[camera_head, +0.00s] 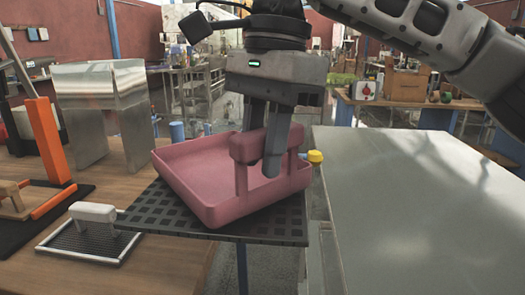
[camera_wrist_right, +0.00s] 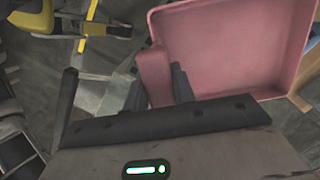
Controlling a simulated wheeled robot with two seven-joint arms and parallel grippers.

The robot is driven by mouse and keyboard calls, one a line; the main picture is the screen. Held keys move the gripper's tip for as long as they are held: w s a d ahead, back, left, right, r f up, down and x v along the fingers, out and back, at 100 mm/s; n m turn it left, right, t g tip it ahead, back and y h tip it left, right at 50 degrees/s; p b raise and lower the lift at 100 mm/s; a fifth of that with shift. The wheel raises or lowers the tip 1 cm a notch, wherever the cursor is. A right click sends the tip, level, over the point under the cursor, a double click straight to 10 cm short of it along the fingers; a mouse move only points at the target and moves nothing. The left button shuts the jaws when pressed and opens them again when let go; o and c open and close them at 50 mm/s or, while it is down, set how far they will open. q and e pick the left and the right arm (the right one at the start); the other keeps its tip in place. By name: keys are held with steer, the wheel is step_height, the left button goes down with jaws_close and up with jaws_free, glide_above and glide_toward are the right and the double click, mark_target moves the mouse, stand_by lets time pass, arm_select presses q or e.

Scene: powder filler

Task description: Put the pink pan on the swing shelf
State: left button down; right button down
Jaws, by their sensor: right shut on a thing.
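The pink pan (camera_head: 215,170) is a shallow square tray with a raised handle (camera_head: 258,143) on its right side. My right gripper (camera_head: 264,142) points down and is shut on the handle. The pan is level over the dark perforated swing shelf (camera_head: 145,212); I cannot tell whether its underside touches the shelf. The pan covers much of the shelf. In the right wrist view the pan (camera_wrist_right: 235,45) fills the upper right, with its handle between the fingers (camera_wrist_right: 158,88). My left gripper is not in view.
A wooden bench (camera_head: 60,275) at left holds a shiny metal housing (camera_head: 100,110), an orange frame (camera_head: 48,140) and a small rack with a white handle (camera_head: 92,240). A yellow knob (camera_head: 315,157) is close right of the pan. A bare grey table (camera_head: 430,220) is at right.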

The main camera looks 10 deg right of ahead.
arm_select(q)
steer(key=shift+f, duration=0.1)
arm_select(e)
steer(key=shift+f, duration=0.25)
steer(key=c, duration=1.2)
jaws_free()
steer(key=shift+o, duration=0.2)
steer(key=shift+r, duration=0.25)
steer(key=r+p, duration=0.1)
steer(key=r, duration=0.2)
steer(key=d+r+p, duration=0.1)
steer(key=r, duration=0.3)
steer(key=r+p, duration=0.1)
steer(key=r, duration=0.2)
steer(key=shift+w+d+r+p, duration=0.2)
steer(key=shift+w+r+p, duration=0.1)
steer(key=shift+r, duration=0.05)
steer(key=shift+d+r, duration=0.1)
steer(key=shift+r, duration=0.3)
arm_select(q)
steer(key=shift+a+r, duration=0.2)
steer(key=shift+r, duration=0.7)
